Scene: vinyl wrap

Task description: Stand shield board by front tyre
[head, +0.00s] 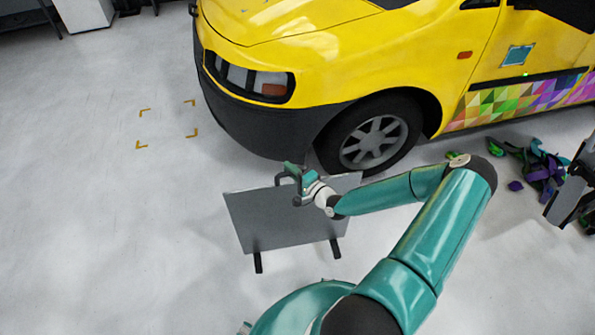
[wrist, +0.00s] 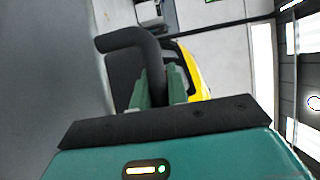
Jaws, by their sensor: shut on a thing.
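The shield board (head: 285,222) is a grey flat panel with two dark feet, standing near upright on the floor in the head view. It is just in front of the yellow van's front tyre (head: 372,135), with some floor between them. My gripper (head: 293,178) is at the board's top edge, shut on its dark handle. In the wrist view my gripper's green fingers (wrist: 160,88) close around the black curved handle (wrist: 130,40). The board's grey face (wrist: 50,70) fills the left of that view. My arm hides part of the board's right side. Whether both feet touch the floor is unclear.
The yellow van (head: 350,50) stands behind the board. Purple and green vinyl scraps (head: 540,165) lie on the floor at the right, near a dark object (head: 575,185). Yellow corner marks (head: 145,112) outline a patch of floor at the left. The floor at left is clear.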

